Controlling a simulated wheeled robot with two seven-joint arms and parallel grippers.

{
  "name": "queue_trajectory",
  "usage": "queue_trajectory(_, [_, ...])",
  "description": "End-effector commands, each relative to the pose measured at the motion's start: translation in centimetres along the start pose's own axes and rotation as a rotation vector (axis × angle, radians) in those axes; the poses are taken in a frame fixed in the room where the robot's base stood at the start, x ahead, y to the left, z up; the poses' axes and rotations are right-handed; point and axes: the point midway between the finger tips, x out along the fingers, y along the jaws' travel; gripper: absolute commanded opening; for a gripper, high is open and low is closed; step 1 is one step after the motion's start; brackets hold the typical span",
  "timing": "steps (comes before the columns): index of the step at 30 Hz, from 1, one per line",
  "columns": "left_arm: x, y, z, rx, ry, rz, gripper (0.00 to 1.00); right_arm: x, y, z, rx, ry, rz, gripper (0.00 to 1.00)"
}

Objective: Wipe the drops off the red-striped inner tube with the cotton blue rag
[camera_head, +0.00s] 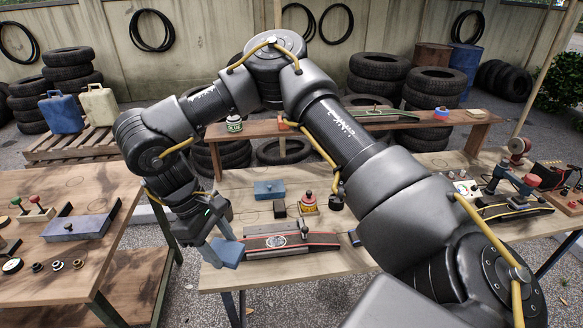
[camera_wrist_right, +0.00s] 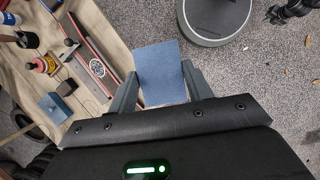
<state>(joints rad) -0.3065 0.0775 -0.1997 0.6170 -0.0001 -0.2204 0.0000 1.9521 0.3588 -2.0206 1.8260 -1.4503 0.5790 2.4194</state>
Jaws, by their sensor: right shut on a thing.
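My right gripper (camera_head: 216,232) is shut on a flat blue rag (camera_head: 228,252), which hangs at the left end of the middle bench. In the right wrist view the rag (camera_wrist_right: 160,72) sits between the fingers (camera_wrist_right: 160,90), above the floor beside the bench edge. The red-striped inner tube (camera_head: 315,239) lies flat and dark on the bench, just right of the rag, with a round white label. It also shows in the right wrist view (camera_wrist_right: 85,48). The rag looks apart from the tube. I cannot make out drops on it. My left gripper is out of view.
Behind the tube on the middle bench (camera_head: 230,282) are a blue block (camera_head: 268,189), a small dark block (camera_head: 280,209) and a red-and-yellow tin (camera_head: 309,203). A yellow-striped tube (camera_head: 515,211) lies on the right. The left bench (camera_head: 40,277) holds a blue-grey block (camera_head: 78,228).

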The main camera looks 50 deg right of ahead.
Motion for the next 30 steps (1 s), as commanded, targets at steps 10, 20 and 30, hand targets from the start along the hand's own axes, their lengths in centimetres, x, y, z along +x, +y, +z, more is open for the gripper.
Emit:
queue_trajectory(10, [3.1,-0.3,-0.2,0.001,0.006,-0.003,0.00,5.2,4.2,-3.1,-1.190,-0.001,0.493,0.32])
queue_trajectory(20, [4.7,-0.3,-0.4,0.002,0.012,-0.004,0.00,8.8,10.0,-3.4,-2.010,0.015,0.834,0.32])
queue_trajectory(30, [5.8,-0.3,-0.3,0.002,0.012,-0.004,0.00,11.7,15.0,-2.4,-2.522,0.011,1.037,0.32])
